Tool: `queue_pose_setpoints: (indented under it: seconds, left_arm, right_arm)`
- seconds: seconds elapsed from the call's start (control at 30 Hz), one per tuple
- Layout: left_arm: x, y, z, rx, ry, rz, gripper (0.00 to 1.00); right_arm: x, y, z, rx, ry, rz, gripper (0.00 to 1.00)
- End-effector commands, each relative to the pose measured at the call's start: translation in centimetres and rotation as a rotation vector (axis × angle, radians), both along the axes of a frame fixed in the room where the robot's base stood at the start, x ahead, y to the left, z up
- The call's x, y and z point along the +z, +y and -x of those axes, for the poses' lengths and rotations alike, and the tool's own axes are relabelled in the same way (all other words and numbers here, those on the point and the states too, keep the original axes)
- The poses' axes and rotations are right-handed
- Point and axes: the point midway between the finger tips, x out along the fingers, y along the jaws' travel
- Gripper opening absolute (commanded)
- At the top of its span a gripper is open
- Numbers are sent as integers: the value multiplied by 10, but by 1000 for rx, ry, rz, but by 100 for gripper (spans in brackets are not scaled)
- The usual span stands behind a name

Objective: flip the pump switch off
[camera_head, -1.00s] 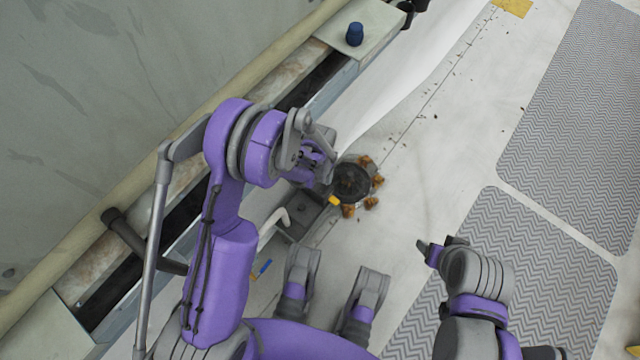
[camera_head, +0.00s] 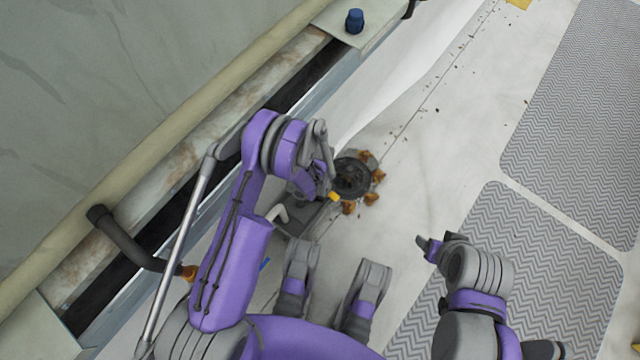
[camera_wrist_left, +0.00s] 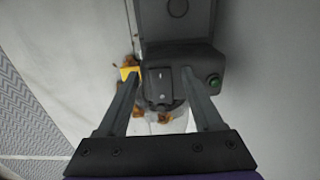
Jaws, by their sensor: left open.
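The dark pump switch box (camera_wrist_left: 180,58) fills the upper middle of the left wrist view. A black rocker switch (camera_wrist_left: 160,88) with small pale marks is on its near face, and a round green button (camera_wrist_left: 214,82) is to its right. My left gripper (camera_wrist_left: 160,74) is open, with its fingers on either side of the rocker switch in this view; I cannot tell whether they touch the box. In the head view the box (camera_head: 296,218) is partly hidden by my left arm and gripper (camera_head: 318,188). My right gripper (camera_head: 436,246) hangs above the floor, away from the box.
A round dark drain (camera_head: 352,178) with brown leaves around it lies just beyond the box. A yellow tag (camera_head: 334,197) is at the box's edge. A dark pipe (camera_head: 135,245) and a wall ledge run along the left.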

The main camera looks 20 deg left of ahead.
Motion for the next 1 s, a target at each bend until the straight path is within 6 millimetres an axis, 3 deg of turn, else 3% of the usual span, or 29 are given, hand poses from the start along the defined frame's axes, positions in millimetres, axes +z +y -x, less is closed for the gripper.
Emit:
queue_pose_setpoints:
  seconds: [0.27,0.63,0.83,1.0]
  left_arm:
    - [-1,0,0,0,0,0,66]
    - [-1,0,0,0,0,0,0]
    - [-1,0,-1,-1,11,-4,0]
    - [0,-2,-5,-2,121,-43,0]
  right_arm:
    - [0,0,0,0,0,0,65]
    - [0,0,0,0,0,0,65]
    - [0,0,0,0,0,0,65]
    - [1,0,0,0,0,0,65]
